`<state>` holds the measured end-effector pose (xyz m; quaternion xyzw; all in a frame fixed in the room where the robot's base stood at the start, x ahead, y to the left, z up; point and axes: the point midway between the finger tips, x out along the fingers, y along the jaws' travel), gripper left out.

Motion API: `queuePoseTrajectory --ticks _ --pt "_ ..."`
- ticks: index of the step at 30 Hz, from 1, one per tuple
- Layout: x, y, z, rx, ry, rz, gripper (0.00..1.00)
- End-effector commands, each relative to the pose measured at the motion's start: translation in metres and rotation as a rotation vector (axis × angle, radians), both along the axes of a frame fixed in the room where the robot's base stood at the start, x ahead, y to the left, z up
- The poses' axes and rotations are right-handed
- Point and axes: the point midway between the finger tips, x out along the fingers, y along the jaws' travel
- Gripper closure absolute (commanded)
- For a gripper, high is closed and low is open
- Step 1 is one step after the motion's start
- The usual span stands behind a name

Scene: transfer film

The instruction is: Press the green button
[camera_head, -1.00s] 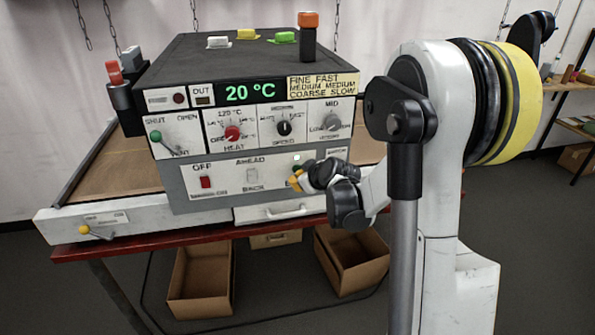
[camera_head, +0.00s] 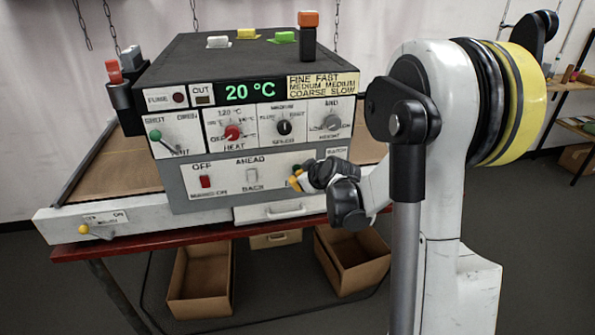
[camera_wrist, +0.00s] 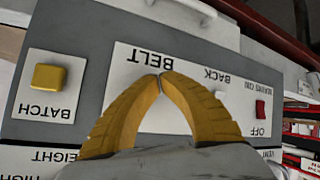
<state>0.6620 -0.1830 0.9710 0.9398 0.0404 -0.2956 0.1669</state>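A small green block (camera_head: 285,37) lies on a green patch on top of the dark machine (camera_head: 192,60). A green round knob (camera_head: 155,136) sits on a lever at the front panel's left side. I cannot tell from these views which green piece is the button. My gripper (camera_head: 295,180) is in front of the lower right of the front panel, far from both. In the wrist view its yellow fingers (camera_wrist: 160,78) are shut, tips together, over the BELT plate (camera_wrist: 124,73). A yellow BATCH button (camera_wrist: 48,77) is beside them. Neither green piece shows there.
White (camera_head: 218,42) and yellow (camera_head: 246,34) blocks and an orange-topped post (camera_head: 308,38) are also on top. A red-topped lever (camera_head: 114,74) stands left. The panel carries knobs and a red switch (camera_head: 205,182). Open boxes (camera_head: 203,279) lie below.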

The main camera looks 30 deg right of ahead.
Motion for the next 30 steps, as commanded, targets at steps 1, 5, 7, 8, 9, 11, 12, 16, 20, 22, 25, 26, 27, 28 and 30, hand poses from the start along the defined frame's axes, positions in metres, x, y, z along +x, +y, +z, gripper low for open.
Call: queuePoseTrajectory --ticks 1,5,7,8,9,11,12,16,20,22,25,26,27,28,30 --pt "0.0 0.0 0.0 0.0 0.0 0.0 1.0" --pt "0.0 0.0 0.0 0.0 0.0 0.0 1.0" --pt "-0.001 0.0 0.0 0.0 0.0 0.0 1.0" --pt "-0.002 0.0 0.0 0.0 0.0 0.0 1.0" --pt "-0.005 0.001 0.0 0.0 0.0 0.0 1.0" --pt "-0.01 0.003 0.0 0.0 0.0 0.0 1.0" --pt "-0.014 0.004 0.0 0.001 0.0 -0.001 1.0" --pt "-0.029 0.008 0.0 0.001 0.0 -0.001 1.0" --pt "-0.042 0.012 0.0 0.001 0.0 -0.001 1.0" --pt "-0.049 0.014 0.0 0.0 0.0 -0.001 1.0" --pt "-0.056 0.015 0.0 -0.001 0.0 -0.001 1.0" --pt "-0.057 0.016 0.0 0.0 0.0 0.0 1.0" --pt "-0.057 0.016 0.0 0.0 0.0 0.0 1.0" --pt "-0.058 0.016 0.0 0.0 0.0 0.0 1.0" --pt "-0.058 0.016 0.0 0.0 0.0 0.0 1.0"
